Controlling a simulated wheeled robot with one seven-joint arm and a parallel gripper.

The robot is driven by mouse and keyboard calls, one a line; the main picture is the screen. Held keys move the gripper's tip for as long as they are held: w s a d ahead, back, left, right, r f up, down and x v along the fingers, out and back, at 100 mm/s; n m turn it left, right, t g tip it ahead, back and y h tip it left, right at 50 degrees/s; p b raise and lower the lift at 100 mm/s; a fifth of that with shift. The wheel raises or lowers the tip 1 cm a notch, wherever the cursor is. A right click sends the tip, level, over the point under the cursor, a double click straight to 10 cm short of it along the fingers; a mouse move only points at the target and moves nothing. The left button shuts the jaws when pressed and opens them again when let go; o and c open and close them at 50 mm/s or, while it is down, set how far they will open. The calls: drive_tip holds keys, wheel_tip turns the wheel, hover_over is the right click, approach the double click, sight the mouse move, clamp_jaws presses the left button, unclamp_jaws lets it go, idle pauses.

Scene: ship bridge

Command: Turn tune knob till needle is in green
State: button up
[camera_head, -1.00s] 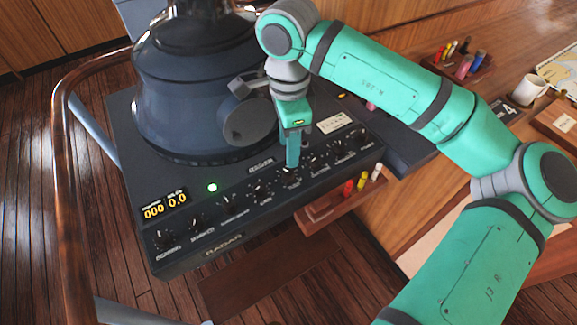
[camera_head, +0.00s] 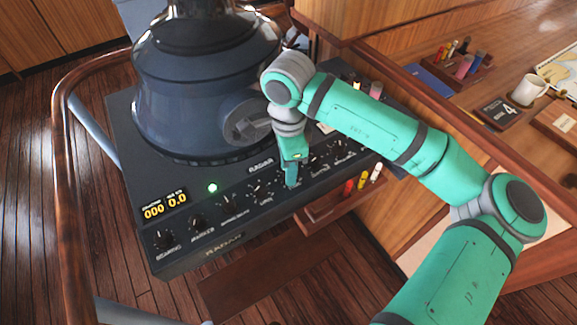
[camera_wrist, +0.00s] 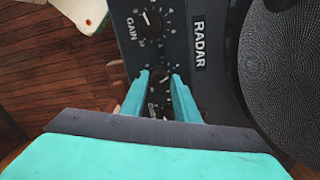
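The dark radar console (camera_head: 215,225) has a row of black knobs along its front edge. My gripper (camera_head: 290,185) points down at a knob in the middle of this row, just right of the gain knob. In the wrist view, the two teal fingers of my gripper (camera_wrist: 160,80) stand apart on either side of a black knob (camera_wrist: 159,75). Its label is partly hidden, so I cannot tell whether it is the tune knob. The gain knob (camera_wrist: 151,20) is clear of the fingers. A pale meter face (camera_head: 324,127) is mostly behind my arm; its needle cannot be read.
A green lamp (camera_head: 213,188) and a yellow digital display (camera_head: 165,205) are at the console's left. The round radar hood (camera_head: 205,90) rises close behind my gripper. A small wooden rack (camera_head: 335,208) with coloured pens juts out in front. A wooden handrail (camera_head: 68,190) curves at left.

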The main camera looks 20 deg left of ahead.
clamp_jaws()
drive_tip(key=c, duration=0.6)
unclamp_jaws()
drive_tip(key=m, duration=0.5)
drive_tip(key=shift+o, duration=0.2)
drive_tip(key=o, duration=1.1)
drive_tip(key=shift+c, duration=0.2)
wheel_tip(320, 180, up, 11)
drive_tip(key=shift+a+f, duration=0.1)
